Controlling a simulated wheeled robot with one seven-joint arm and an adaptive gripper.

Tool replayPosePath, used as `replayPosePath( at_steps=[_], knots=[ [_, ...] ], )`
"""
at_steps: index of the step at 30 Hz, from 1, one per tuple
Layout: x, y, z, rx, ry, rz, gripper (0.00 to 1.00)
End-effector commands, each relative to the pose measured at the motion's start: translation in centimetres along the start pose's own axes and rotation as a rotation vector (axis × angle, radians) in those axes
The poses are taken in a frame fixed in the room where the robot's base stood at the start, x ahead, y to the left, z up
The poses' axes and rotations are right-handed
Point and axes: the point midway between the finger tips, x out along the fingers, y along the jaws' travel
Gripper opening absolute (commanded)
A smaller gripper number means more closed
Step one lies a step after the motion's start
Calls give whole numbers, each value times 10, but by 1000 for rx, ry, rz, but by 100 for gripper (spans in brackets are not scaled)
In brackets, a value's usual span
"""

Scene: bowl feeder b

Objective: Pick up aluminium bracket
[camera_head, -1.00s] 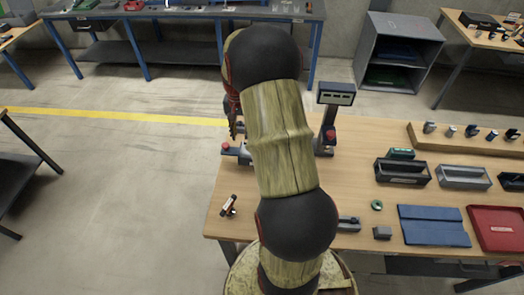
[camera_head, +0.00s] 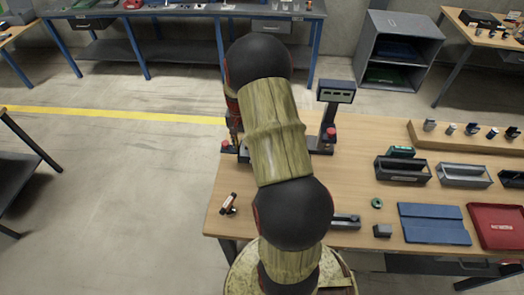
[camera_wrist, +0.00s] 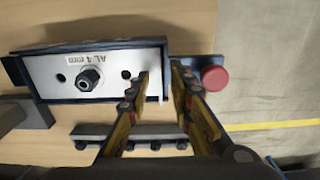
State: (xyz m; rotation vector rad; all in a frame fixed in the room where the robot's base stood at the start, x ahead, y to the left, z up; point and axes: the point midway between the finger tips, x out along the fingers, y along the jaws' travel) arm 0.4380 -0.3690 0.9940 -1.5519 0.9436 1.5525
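In the wrist view, a pale metal plate labelled "AL 4 mm" (camera_wrist: 52,82), which looks like the aluminium bracket, sits in a dark blue-edged fixture (camera_wrist: 90,46). A dark bolt or nut (camera_wrist: 90,79) stands on the plate between two holes. My gripper (camera_wrist: 158,72) is open. Its left finger overlaps the plate's right end in the picture, and its right finger is just past that edge. I cannot tell whether either finger touches it. In the head view my arm hides most of the gripper and the plate.
A red knob (camera_wrist: 215,78) is close right of the right finger. A dark bar (camera_wrist: 130,132) lies below the plate in the wrist view. A display on a post (camera_head: 336,93) stands right of my arm. Grey bins (camera_head: 402,172), a blue mat (camera_head: 434,224) and a red tray (camera_head: 497,222) are farther right.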

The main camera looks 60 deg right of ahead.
Motion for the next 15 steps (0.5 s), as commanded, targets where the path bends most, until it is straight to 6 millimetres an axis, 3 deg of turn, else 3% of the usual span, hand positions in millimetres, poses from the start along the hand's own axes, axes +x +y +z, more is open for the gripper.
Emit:
replayPosePath(
  at_steps=[10,15],
  knots=[
    [0,0,0,0,0,0,0],
    [0,0,0,0,0,0,0]
  ],
)
